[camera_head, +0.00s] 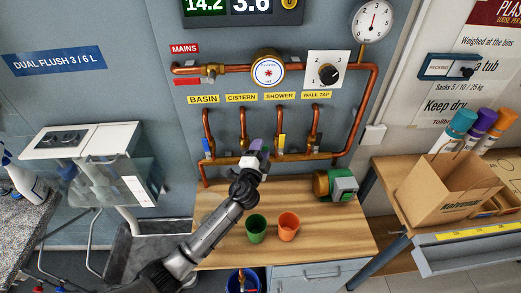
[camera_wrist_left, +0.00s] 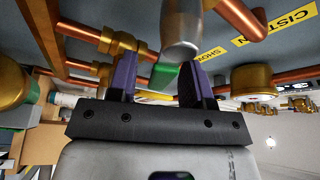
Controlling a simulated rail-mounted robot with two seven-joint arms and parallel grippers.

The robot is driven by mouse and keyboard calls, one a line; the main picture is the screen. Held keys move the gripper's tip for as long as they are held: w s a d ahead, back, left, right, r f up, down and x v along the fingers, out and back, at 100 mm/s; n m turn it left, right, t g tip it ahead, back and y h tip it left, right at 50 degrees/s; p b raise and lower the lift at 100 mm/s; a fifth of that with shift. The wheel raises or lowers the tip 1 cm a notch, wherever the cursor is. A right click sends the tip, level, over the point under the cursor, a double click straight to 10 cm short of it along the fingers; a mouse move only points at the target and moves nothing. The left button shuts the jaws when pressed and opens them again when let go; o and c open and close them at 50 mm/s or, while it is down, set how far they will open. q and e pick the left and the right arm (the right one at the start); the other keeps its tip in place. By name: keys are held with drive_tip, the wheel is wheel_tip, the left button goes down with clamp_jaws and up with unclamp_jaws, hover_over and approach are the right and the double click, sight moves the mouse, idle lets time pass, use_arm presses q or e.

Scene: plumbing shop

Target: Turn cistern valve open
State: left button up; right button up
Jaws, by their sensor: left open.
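The yellow CISTERN label (camera_head: 241,97) is on the wall panel above the second copper branch from the left. My left gripper (camera_head: 260,151) is at the lower end of that branch and hides the valve there in the head view. In the left wrist view a green lever (camera_wrist_left: 163,75) lies between the two purple fingers of the open gripper (camera_wrist_left: 157,82), beneath a grey cylindrical part (camera_wrist_left: 181,38). Whether a finger touches the lever I cannot tell. The right gripper is out of view.
Neighbouring branches carry a blue handle (camera_head: 208,147) and a yellow handle (camera_head: 281,142). A copper manifold pipe (camera_head: 230,159) runs behind the gripper. Below, a wooden bench (camera_head: 335,235) holds a green cup (camera_head: 256,229), an orange cup (camera_head: 289,227) and a green-and-brass device (camera_head: 342,184).

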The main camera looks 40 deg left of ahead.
use_arm(q)
clamp_jaws()
idle(0.5)
